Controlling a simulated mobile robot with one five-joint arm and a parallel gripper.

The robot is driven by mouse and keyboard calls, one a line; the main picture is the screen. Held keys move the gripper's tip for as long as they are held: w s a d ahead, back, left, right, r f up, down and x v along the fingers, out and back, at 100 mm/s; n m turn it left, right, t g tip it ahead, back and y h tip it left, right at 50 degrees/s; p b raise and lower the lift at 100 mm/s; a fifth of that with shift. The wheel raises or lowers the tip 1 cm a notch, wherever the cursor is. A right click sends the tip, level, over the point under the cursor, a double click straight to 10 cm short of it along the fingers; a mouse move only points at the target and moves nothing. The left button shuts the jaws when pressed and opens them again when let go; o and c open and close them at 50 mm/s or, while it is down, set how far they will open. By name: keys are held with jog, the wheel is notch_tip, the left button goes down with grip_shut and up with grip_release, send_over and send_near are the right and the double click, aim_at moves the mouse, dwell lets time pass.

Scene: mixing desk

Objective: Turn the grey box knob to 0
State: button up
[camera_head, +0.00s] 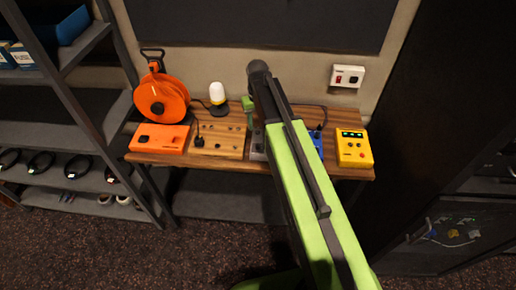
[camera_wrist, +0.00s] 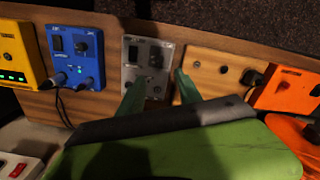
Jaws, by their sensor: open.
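The grey box (camera_wrist: 146,48) stands on the desk in the middle of the wrist view, between a blue box and a wooden panel. It has a dark switch on its left side and a dark round knob (camera_wrist: 155,60) on its right side. The knob's pointer setting is too small to read. In the head view the grey box (camera_head: 257,146) is mostly hidden behind my arm. My gripper (camera_wrist: 160,80) is open, with one green finger over the box's lower part and the other beside its right edge. Nothing is between the fingers, and contact with the knob cannot be told.
The blue box (camera_wrist: 78,52) with plugged cables and a yellow box (camera_wrist: 20,52) stand on one side. A wooden panel (camera_wrist: 208,75) and an orange box (camera_wrist: 290,90) are on the other. An orange cable reel (camera_head: 160,98) and a white-topped lamp (camera_head: 217,94) stand behind.

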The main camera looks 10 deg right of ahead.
aim_at(258, 145)
notch_tip(258, 145, down, 12)
jog(key=b, duration=1)
jog(key=shift+f+b, duration=0.25)
jog(key=shift+b, duration=0.15)
jog(key=shift+r, duration=0.1)
jog(key=shift+c, duration=0.2)
grip_shut()
